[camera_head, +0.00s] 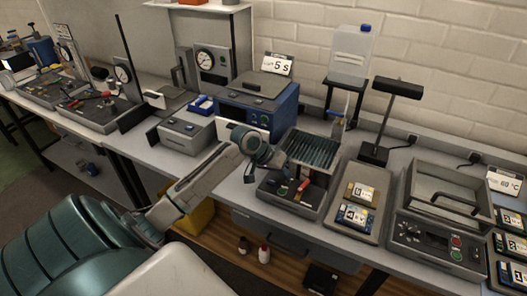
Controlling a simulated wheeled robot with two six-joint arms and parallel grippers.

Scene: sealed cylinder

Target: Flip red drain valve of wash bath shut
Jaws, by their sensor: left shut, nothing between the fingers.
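The wash bath (318,137) is a dark unit with a ribbed basin, standing on the bench right of centre. On its front panel a small red lever (303,184), apparently the drain valve, lies at a slant. A small green control sits to its left. My left arm comes in from the left, and its gripper (276,158) is shut and empty at the left side of the basin, above and left of the red lever. A gap shows between gripper and lever; contact with the basin edge cannot be told. My right gripper is not in view.
A blue unit (258,103) stands behind the gripper. A clear bottle (351,54) stands on a stand behind the bath. A tray with labelled cards (359,202) and a lidded unit (439,235) stand to the right. Two small bottles (264,254) are on the lower shelf.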

